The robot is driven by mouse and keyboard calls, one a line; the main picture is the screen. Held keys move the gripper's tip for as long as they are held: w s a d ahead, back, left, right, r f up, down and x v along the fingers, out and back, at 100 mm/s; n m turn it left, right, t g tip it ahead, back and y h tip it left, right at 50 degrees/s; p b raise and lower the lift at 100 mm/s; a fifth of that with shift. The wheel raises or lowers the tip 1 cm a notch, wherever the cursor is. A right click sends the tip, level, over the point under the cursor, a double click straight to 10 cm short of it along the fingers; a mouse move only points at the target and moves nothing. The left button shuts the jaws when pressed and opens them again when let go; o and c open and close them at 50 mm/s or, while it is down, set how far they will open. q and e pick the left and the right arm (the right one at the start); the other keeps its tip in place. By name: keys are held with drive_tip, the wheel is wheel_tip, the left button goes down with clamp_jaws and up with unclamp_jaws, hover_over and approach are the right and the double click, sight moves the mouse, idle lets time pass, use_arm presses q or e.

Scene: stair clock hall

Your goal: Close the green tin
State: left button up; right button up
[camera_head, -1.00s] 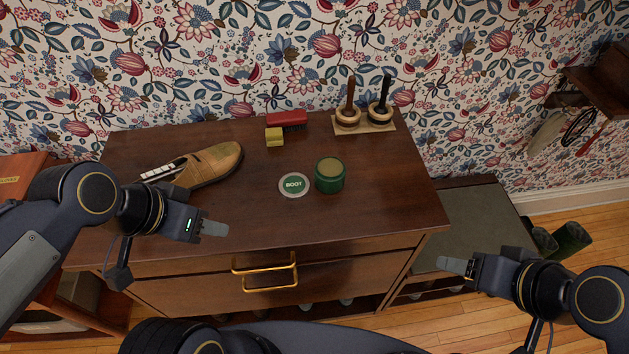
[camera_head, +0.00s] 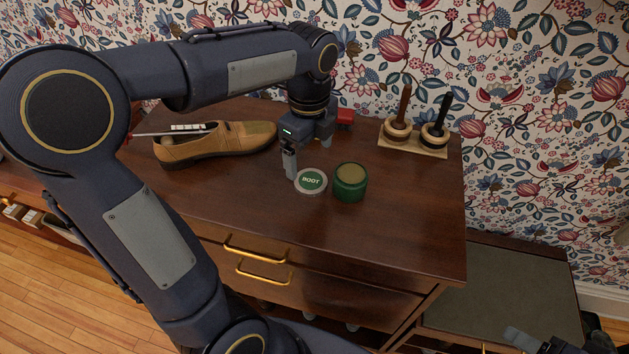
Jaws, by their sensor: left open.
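The green tin (camera_head: 349,190) stands upright and open on the dresser top, with a tan content showing at its mouth. Its lid (camera_head: 311,182), a flat disc with a green face marked BOOT and a pale rim, lies just left of it. My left gripper (camera_head: 308,160) points down with its fingers apart and empty, at the lid's back left. One finger is close by the lid's left edge; I cannot tell whether it touches. My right gripper (camera_head: 521,340) shows only in part at the bottom right, its jaws not clear.
A tan shoe (camera_head: 217,147) lies left of the gripper. A red brush (camera_head: 345,117) is partly hidden behind the gripper. The dresser top (camera_head: 410,225) right of the tin is clear.

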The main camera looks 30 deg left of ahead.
sight(311, 180)
use_arm(q)
drive_tip(key=shift+f, duration=0.1)
drive_tip(key=shift+f, duration=1.2)
drive_tip(key=shift+w+a+f, duration=0.1)
drive_tip(key=shift+w+f, duration=0.1)
drive_tip(key=shift+f, duration=1.15)
drive_tip(key=shift+w+f, duration=0.15)
drive_tip(key=shift+f, duration=1.15)
drive_tip(key=c, duration=1)
